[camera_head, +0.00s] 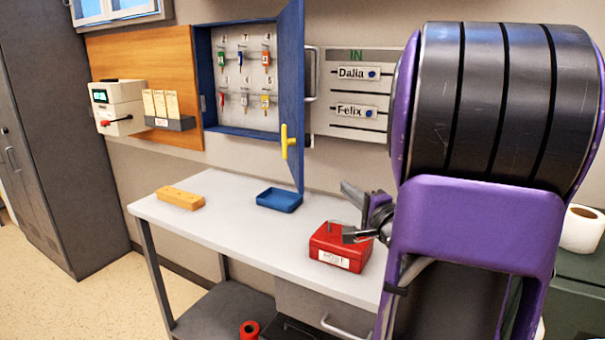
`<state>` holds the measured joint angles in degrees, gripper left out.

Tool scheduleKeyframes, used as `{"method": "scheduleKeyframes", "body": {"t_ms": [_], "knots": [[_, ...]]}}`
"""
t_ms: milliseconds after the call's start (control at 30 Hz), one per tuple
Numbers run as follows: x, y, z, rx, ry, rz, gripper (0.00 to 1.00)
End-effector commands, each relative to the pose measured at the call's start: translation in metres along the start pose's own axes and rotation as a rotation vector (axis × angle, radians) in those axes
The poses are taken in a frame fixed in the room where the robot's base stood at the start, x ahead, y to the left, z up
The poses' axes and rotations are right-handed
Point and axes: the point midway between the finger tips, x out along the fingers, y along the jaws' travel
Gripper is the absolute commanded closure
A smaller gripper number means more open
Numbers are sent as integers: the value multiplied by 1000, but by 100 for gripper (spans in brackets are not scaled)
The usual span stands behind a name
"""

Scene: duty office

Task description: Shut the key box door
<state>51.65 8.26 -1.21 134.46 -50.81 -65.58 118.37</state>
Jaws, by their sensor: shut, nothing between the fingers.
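The blue key box (209,85) hangs on the wall above the table. Several coloured keys hang on numbered hooks inside it. Its blue door (290,80) stands open, swung out on the right side, with a yellow handle (287,142) near its lower part. My gripper (347,236) is shut and empty, just above the red box at the right end of the table. It is to the right of the door and lower than it, apart from it. My purple and dark arm covers much of the right side.
The white table (225,226) holds a wooden block (180,198), a blue tray (279,200) and a red box (337,247). A name board (350,97) hangs right of the door. A white device (120,105) and card rack (168,122) are at left.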

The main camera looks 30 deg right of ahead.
Motion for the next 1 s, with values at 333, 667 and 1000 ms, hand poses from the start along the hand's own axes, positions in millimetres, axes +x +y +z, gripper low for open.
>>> {"method": "scheduleKeyframes", "body": {"t_ms": [333, 667, 1000], "knots": [[27, 8, 6, -4, -34, 17, 100], [97, 9, 8, -3, -33, 17, 100], [105, 8, 45, -4, -31, 18, 100]]}}
